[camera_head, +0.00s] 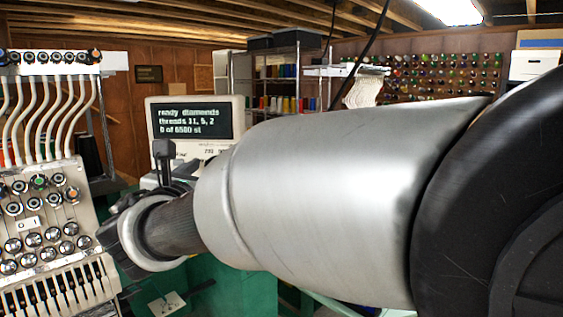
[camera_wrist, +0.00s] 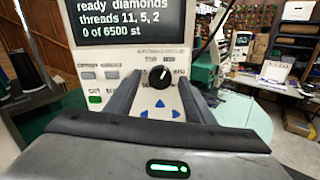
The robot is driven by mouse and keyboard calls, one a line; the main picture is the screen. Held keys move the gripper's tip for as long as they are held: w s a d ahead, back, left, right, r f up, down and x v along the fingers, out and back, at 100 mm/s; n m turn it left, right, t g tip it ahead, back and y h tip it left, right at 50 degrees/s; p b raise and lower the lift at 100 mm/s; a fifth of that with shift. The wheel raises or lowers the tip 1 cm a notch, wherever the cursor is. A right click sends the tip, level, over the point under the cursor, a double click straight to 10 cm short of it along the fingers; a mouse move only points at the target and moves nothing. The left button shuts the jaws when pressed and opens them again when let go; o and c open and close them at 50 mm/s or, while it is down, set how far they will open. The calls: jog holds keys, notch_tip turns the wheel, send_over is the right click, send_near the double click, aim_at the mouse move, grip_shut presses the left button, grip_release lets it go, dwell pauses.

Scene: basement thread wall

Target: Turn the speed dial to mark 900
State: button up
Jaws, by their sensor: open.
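The speed dial (camera_wrist: 160,77) is a round black knob with a short white pointer line, on the pale control panel (camera_wrist: 118,62) in the wrist view. Its pointer looks aimed up and slightly right. Small numbers ring it; one at upper left looks like 700, the others are too blurred to read surely. My gripper (camera_wrist: 160,86) is open, with one finger on each side of the dial in the picture; I cannot tell whether they touch it. In the head view the control panel (camera_head: 196,117) shows behind my gripper (camera_head: 165,158), and the dial is hidden.
A dark screen (camera_wrist: 125,20) above the dial reads "ready diamonds, threads 11, 5, 2, 0 of 6500 st". Blue arrow buttons (camera_wrist: 160,104) sit below the dial, a green button (camera_wrist: 95,99) to its left. An embroidery machine head (camera_head: 45,220) stands at left.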

jog(key=shift+s, duration=0.1)
jog(key=shift+c, duration=1.2)
jog(key=c, duration=0.8)
jog(key=shift+c, duration=0.2)
jog(key=shift+b, duration=0.55)
